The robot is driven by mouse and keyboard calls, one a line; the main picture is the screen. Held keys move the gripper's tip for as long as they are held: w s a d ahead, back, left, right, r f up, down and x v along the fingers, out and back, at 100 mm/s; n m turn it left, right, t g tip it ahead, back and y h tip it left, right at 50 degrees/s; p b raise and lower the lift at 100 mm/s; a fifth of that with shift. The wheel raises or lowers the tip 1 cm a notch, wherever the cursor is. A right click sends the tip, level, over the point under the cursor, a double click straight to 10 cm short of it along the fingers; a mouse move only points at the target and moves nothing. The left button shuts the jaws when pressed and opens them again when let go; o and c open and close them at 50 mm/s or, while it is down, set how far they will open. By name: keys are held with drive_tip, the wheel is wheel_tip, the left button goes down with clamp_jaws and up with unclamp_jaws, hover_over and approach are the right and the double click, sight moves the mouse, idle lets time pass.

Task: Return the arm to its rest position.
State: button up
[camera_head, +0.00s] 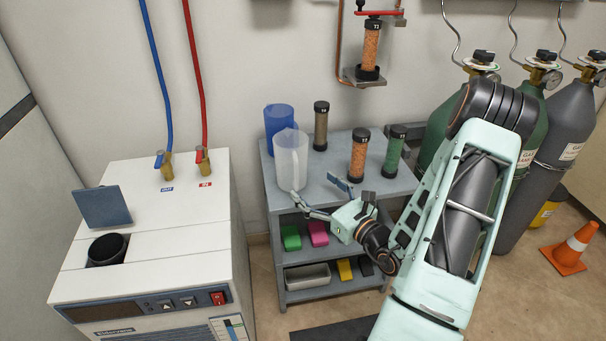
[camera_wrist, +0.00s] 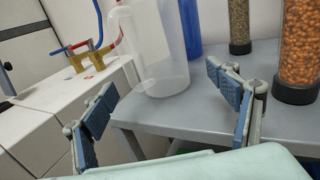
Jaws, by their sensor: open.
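My gripper (camera_head: 318,199) is open and empty, in front of the grey shelf unit, near the white translucent pitcher (camera_head: 291,160). In the wrist view my gripper (camera_wrist: 165,122) shows its two blue-padded fingers spread wide, with nothing between them. The pitcher stands upright on the shelf top beyond the fingers, apart from them as far as I can tell; it also shows in the wrist view (camera_wrist: 160,60). My pale green arm reaches from the lower right toward the shelf.
The shelf unit (camera_head: 330,173) also carries a blue pitcher (camera_head: 278,117) and several filter columns, including an orange one (camera_head: 358,155). A white chiller (camera_head: 150,235) with an open lid (camera_head: 102,207) stands left. Gas cylinders (camera_head: 560,125) and a traffic cone (camera_head: 572,248) are at right.

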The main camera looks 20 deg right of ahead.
drive_tip(key=shift+v, duration=1.1)
